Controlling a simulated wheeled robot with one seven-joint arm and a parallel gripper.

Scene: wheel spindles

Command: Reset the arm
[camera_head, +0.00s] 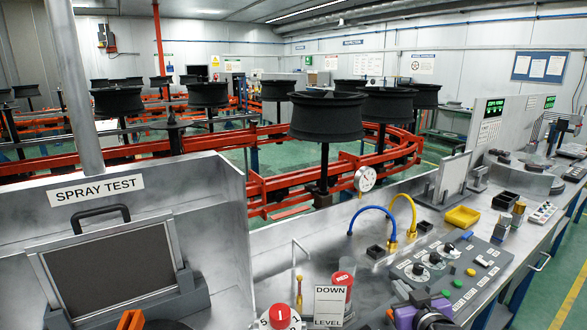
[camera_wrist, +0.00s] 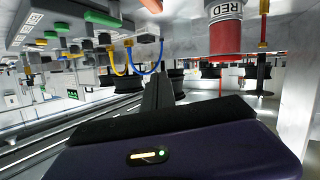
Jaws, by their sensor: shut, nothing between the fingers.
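My gripper (camera_wrist: 157,88) shows in the wrist view as a dark purple body with two black fingers pressed together and nothing between them. The wrist picture is upside down. A purple and dark part at the bottom edge of the head view (camera_head: 425,314) looks like my gripper, low over the front of the steel bench (camera_head: 270,262). The fingers point toward the back of the bench. The red cylinder marked RED (camera_wrist: 224,32) is beside the fingers in the wrist view, apart from them; it also stands on the bench in the head view (camera_head: 342,284).
A control panel (camera_head: 425,288) with knobs and buttons lies right of centre. Blue and yellow hoses (camera_head: 413,212) arch behind it. A yellow tray (camera_head: 462,217) sits farther right. A spray test booth (camera_head: 120,230) stands at left. Black wheels (camera_head: 327,117) stand on spindles along a red conveyor.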

